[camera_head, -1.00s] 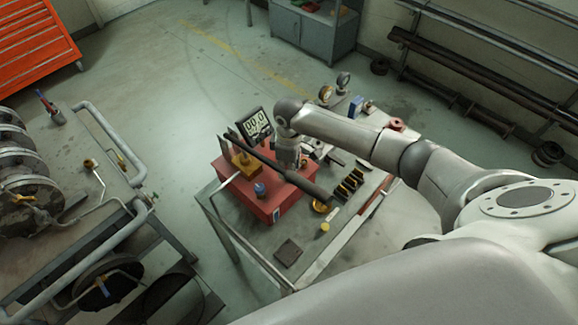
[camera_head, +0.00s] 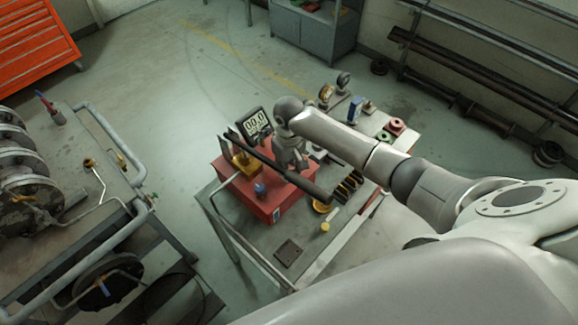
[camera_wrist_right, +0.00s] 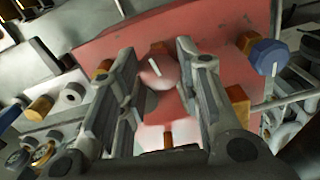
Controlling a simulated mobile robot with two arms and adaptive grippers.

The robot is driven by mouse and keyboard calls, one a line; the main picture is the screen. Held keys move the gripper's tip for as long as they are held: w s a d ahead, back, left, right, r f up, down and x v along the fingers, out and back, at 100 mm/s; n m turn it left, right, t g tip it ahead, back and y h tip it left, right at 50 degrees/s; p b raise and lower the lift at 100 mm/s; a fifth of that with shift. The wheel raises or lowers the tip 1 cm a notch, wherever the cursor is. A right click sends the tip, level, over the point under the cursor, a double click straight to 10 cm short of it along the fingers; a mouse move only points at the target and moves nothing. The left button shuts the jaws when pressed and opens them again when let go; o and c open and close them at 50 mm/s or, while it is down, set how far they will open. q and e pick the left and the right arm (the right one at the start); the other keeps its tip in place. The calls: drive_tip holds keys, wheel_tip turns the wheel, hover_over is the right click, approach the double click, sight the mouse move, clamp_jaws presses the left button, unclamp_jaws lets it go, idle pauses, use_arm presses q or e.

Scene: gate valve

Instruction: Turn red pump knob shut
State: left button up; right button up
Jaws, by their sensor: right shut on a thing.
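The red knob (camera_wrist_right: 158,72), with a white line on its face, sits on the red pump block in the right wrist view. My right gripper (camera_wrist_right: 158,85) has a finger on either side of the knob and is shut on it. In the head view the red pump body (camera_head: 285,205) stands on the bench, with a long dark lever (camera_head: 280,170) across its top. My right wrist and gripper (camera_head: 290,157) are over its far right part, and the knob is hidden there. My left gripper is not in view.
A blue knob (camera_wrist_right: 268,57) sits beside the red block; it also shows in the head view (camera_head: 261,189). Several small parts crowd the right of the bench. A dark plate (camera_head: 288,252) lies near its front.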

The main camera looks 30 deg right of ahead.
drive_tip(key=shift+r, duration=0.1)
idle(0.3)
drive_tip(key=o, duration=1)
wheel_tip(320, 180, up, 12)
